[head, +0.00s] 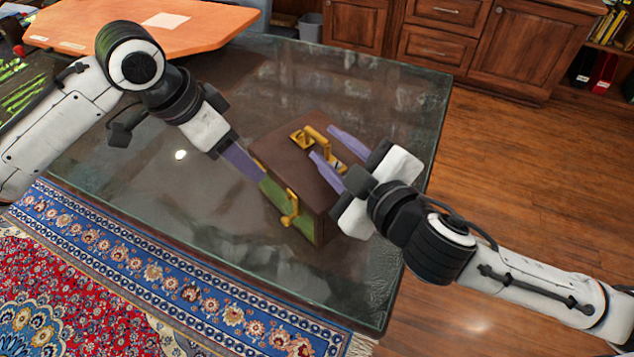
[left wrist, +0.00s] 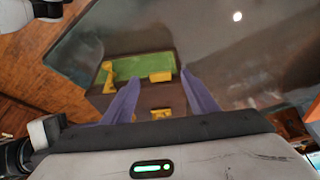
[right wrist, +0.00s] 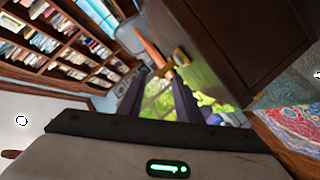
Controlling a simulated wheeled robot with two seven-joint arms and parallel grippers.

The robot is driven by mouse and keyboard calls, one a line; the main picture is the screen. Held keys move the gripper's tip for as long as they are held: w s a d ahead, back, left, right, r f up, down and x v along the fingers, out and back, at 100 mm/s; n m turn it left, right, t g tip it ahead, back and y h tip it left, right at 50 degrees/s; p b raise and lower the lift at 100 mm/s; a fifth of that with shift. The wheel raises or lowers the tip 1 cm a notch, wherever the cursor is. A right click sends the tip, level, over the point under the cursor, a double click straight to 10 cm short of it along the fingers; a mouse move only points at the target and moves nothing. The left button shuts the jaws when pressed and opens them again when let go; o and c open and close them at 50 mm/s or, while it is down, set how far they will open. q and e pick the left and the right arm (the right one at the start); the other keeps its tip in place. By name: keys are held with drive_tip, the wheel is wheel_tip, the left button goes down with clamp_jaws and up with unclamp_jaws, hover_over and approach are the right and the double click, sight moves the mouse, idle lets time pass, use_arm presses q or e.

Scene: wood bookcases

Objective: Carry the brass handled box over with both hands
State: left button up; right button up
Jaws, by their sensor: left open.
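The brown box (head: 325,205) with brass handles and a green side stands on a dark glass-topped table (head: 370,95). One brass handle (head: 310,137) is on its top, and more brass fittings (head: 290,207) are on the green side. My left gripper (head: 262,178) is at the box's left, its fingers overlapping in the head view. In the left wrist view its fingers are apart, with the box (left wrist: 155,97) beyond them. My right gripper (head: 322,143) is open at the box's right upper side. The box (right wrist: 255,40) also shows in the right wrist view. I cannot tell whether either gripper touches it.
An orange board or desk top (head: 150,25) lies beyond the table at upper left. Wooden cabinets (head: 450,40) stand at the back. A patterned rug (head: 170,280) lies in front, and wood floor (head: 530,160) is clear at right. The glass left of the box is bare.

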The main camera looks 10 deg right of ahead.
sight(324, 141)
drive_tip(key=shift+x, duration=1.75)
use_arm(q)
drive_tip(key=x, duration=0.3)
drive_tip(key=shift+f, duration=0.2)
drive_tip(key=c, duration=0.9)
use_arm(e)
clamp_jaws()
use_arm(q)
clamp_jaws()
use_arm(e)
drive_tip(key=shift+d, duration=0.1)
